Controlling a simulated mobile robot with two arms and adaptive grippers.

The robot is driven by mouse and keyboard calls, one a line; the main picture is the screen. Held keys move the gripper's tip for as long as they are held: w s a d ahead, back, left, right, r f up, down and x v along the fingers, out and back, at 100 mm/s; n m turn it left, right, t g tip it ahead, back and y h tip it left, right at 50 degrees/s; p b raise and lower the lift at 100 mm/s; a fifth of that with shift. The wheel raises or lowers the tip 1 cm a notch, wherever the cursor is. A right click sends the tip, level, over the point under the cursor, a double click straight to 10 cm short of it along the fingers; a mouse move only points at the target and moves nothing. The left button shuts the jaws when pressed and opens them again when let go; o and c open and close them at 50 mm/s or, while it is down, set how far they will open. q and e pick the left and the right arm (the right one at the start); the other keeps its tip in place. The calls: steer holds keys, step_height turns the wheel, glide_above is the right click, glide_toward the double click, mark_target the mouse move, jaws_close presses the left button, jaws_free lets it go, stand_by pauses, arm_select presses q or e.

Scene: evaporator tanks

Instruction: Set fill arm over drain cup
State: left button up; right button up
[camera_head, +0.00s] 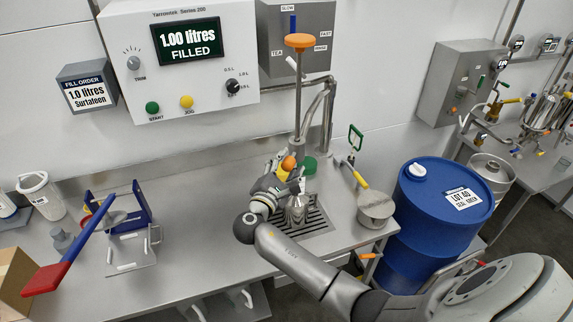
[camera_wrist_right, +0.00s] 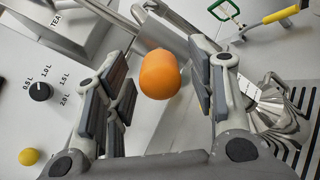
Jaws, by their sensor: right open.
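The fill arm's orange knob (camera_head: 288,163) is at the steel filling post above the bench. My right gripper (camera_head: 280,180) is open at the knob. In the right wrist view the orange knob (camera_wrist_right: 160,75) is between the spread fingers, with gaps on both sides. A shiny ribbed metal piece (camera_head: 296,210) is below the gripper, over the slotted drain grate (camera_head: 318,222); it also shows in the wrist view (camera_wrist_right: 275,112). A round steel vessel (camera_head: 375,208), possibly the drain cup, is at the bench's right end. My left gripper is not in view.
A control box (camera_head: 185,60) reads "1.00 litres FILLED". A steel post with an orange cap (camera_head: 300,40) rises behind the gripper. A blue drum (camera_head: 440,215) stands right of the bench. A red-and-blue lever (camera_head: 75,250) is at left.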

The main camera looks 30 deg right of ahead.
jaws_close()
stand_by(0.3)
